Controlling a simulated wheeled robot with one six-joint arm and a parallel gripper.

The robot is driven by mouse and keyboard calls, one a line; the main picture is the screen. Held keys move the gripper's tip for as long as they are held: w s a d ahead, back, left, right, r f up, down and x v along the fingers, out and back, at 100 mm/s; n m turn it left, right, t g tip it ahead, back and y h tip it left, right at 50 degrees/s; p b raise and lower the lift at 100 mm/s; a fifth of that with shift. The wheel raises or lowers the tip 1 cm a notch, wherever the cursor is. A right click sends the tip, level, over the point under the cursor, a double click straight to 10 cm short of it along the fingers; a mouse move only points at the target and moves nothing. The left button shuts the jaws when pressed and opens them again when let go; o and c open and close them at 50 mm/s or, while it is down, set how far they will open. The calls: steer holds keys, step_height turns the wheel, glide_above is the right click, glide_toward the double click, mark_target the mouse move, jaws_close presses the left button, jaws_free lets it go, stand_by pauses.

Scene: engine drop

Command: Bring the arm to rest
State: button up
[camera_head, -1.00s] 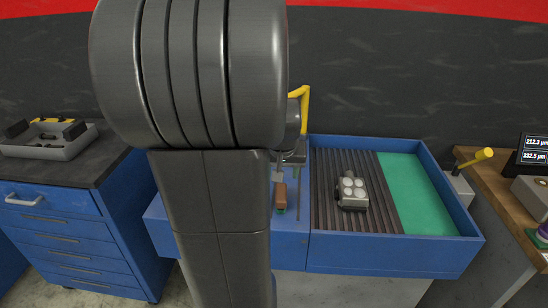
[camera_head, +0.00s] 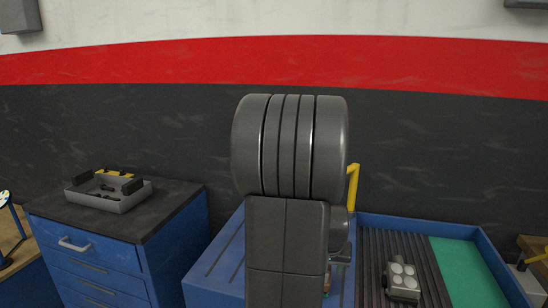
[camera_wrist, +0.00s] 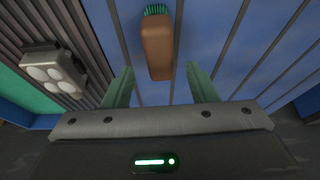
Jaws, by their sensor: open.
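My gripper (camera_wrist: 160,88) shows in the wrist view with its two green fingers spread wide and nothing between them. It is above the blue bench surface (camera_wrist: 205,25). A brush (camera_wrist: 157,50) with a brown handle and green bristles lies on that surface, just beyond the fingertips and apart from them.
A grey engine block with several round tops (camera_head: 402,279) stands on the ribbed part of the blue tray (camera_head: 484,251); it also shows in the wrist view (camera_wrist: 52,72). A grey bin (camera_head: 121,203) with dark parts sits on the drawer cabinet (camera_head: 170,215) at left.

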steer(key=x, duration=0.6)
steer(key=shift+f, duration=0.2)
steer(key=shift+s+r, duration=0.1)
steer(key=shift+r+p, duration=0.15)
steer(key=shift+p, duration=0.15)
